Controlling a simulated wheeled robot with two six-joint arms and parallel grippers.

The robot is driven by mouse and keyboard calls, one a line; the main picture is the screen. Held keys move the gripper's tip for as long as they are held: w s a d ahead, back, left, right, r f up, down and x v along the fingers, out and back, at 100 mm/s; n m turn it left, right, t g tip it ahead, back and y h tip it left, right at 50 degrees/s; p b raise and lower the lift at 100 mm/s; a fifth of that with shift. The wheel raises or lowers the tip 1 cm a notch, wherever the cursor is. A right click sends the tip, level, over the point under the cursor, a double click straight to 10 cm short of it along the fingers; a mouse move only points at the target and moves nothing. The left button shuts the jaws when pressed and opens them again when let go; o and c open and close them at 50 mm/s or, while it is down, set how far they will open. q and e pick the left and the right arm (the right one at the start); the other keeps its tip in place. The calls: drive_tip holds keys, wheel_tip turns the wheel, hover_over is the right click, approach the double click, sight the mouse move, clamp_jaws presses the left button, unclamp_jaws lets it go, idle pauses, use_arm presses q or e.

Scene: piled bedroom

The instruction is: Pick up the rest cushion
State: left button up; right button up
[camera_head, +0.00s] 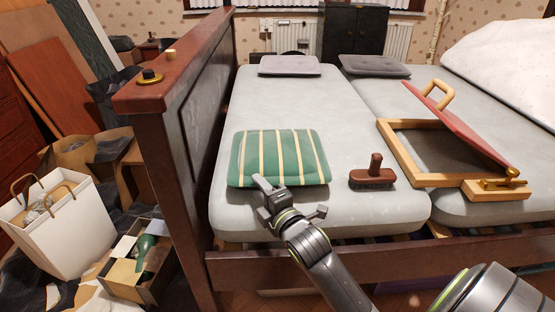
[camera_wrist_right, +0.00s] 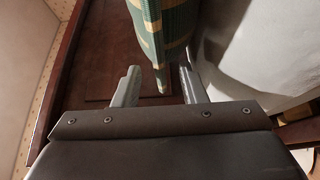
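The rest cushion (camera_head: 278,158) is green with pale yellow stripes and lies on the near left part of the grey mattress. My right gripper (camera_head: 288,196) is at the cushion's near edge, with its fingers apart. In the right wrist view the cushion (camera_wrist_right: 164,30) is seen edge-on. Its lower corner reaches between the tips of the open right gripper (camera_wrist_right: 160,82), closer to the right finger, and a gap shows on the left side. Whether a finger touches it I cannot tell. My left gripper is not in view.
A brown brush (camera_head: 373,175) stands right of the cushion. A wooden box with a raised red lid (camera_head: 455,120) is further right. The dark bed end panel (camera_head: 180,150) rises on the left. Grey pillows (camera_head: 289,66) lie at the far end. The mattress middle is clear.

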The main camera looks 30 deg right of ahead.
drive_tip(key=shift+w, duration=0.45)
clamp_jaws()
drive_tip(key=shift+r, duration=0.1)
